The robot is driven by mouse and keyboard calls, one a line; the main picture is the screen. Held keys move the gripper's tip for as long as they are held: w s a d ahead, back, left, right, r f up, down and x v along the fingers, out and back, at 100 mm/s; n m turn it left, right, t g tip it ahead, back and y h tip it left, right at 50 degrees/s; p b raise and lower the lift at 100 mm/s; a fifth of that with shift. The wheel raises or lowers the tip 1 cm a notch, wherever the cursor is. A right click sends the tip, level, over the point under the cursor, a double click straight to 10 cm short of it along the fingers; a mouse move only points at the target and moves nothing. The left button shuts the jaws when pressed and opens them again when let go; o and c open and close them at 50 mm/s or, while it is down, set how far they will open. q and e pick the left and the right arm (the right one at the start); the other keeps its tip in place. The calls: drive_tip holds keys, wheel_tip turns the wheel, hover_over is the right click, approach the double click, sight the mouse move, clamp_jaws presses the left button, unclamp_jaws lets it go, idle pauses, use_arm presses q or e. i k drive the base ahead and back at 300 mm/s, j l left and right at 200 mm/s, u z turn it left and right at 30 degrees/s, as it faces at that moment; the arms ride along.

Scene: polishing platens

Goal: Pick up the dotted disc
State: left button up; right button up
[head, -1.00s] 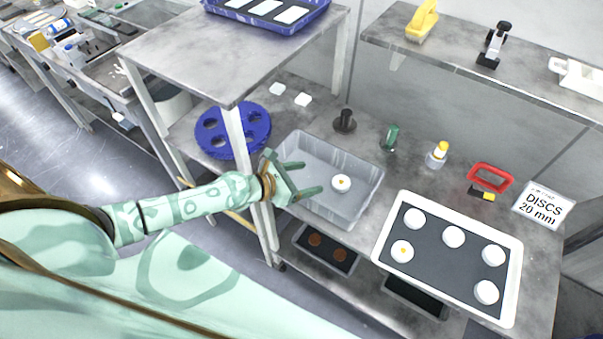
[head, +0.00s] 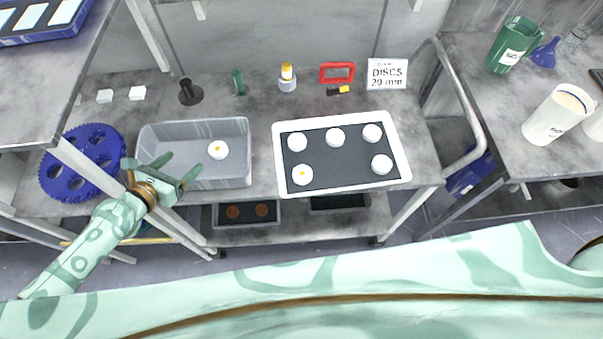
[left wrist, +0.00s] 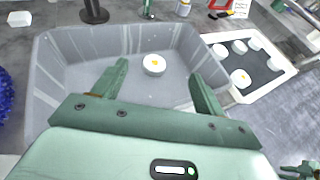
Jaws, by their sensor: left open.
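A white disc with a yellow dot (head: 218,149) lies in the right part of a grey bin (head: 240,180). It also shows in the left wrist view (left wrist: 154,65), on the bin floor beyond my fingertips. A second disc with a yellow dot (head: 303,175) lies at the front left of a white-rimmed tray (head: 342,188) with plain white discs. My left gripper (head: 186,162) is open and empty at the bin's left front, left of the dotted disc and apart from it. A green part at the lower right of the left wrist view looks like my right gripper (left wrist: 300,169); its jaws are unclear.
A blue holed wheel (head: 82,163) lies left of the bin, beside a shelf post. Behind stand a black peg (head: 189,93), a green bottle (head: 238,83), a yellow-topped bottle (head: 287,78), a red frame (head: 337,72) and a DISCS 20 mm sign (head: 387,73).

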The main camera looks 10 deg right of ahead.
sight(303, 175)
drive_tip(key=k+z, duration=0.25)
drive_tip(key=z, duration=0.15)
drive_tip(key=k+l+z, duration=0.15)
drive_tip(key=z, duration=0.25)
drive_tip(key=k+l+z, duration=0.2)
drive_tip(key=z, duration=0.2)
